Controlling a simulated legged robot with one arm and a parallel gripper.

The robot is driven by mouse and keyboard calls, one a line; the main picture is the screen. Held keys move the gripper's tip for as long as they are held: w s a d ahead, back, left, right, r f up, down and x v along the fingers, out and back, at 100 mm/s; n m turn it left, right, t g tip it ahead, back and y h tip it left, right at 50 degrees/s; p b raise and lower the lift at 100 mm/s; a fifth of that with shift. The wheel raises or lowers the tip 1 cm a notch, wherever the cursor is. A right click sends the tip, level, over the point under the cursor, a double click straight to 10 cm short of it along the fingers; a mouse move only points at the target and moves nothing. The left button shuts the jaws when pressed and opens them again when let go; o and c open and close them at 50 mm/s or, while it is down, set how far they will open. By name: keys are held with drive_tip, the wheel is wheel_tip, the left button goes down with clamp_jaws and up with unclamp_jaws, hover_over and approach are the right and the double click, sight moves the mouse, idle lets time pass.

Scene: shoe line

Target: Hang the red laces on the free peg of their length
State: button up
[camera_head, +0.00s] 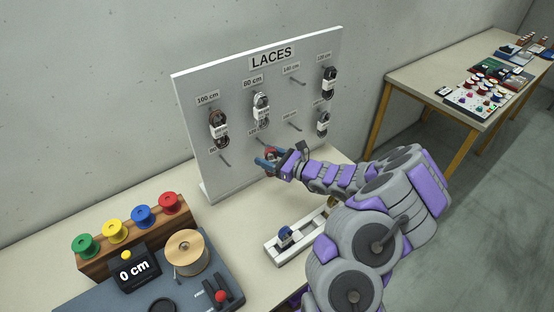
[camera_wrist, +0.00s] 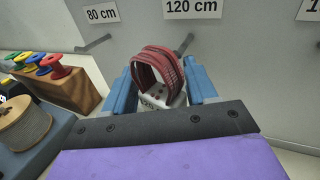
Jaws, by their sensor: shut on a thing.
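My gripper (camera_head: 270,158) is shut on the red laces (camera_wrist: 157,70), a looped coil with a white band, held in front of the lower part of the board (camera_head: 238,163). In the wrist view the coil stands up between my blue fingers. A peg (camera_wrist: 185,44) under the "120 cm" label (camera_wrist: 192,9) shows just behind the coil's upper right. I cannot tell whether its tip enters the loop. An empty peg (camera_wrist: 94,44) sits left of it under the "80 cm" label (camera_wrist: 101,14). In the head view the red laces are mostly hidden by my gripper.
Brown laces (camera_head: 219,129), pale laces (camera_head: 261,108) and dark laces (camera_head: 329,83) hang on other pegs. Another bundle (camera_head: 323,123) hangs lower right. A white holder (camera_head: 284,242) and a spool rack (camera_head: 135,240) stand on the bench. A second table (camera_head: 430,82) is at the right.

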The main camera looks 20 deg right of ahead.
drive_tip(key=shift+w+a+f, duration=0.1)
drive_tip(key=shift+w+a, duration=0.15)
drive_tip(key=shift+a, duration=0.2)
drive_tip(key=shift+w+a, duration=0.1)
drive_tip(key=shift+w, duration=0.1)
drive_tip(key=w, duration=0.2)
drive_tip(key=w+b, duration=0.1)
drive_tip(key=shift+w+d+f, duration=0.1)
drive_tip(key=shift+w+d, duration=0.1)
drive_tip(key=shift+d, duration=0.05)
drive_tip(key=shift+w+d+f, duration=0.1)
drive_tip(key=shift+d, duration=0.25)
drive_tip(key=shift+c, duration=0.2)
drive_tip(key=shift+a+f, duration=0.1)
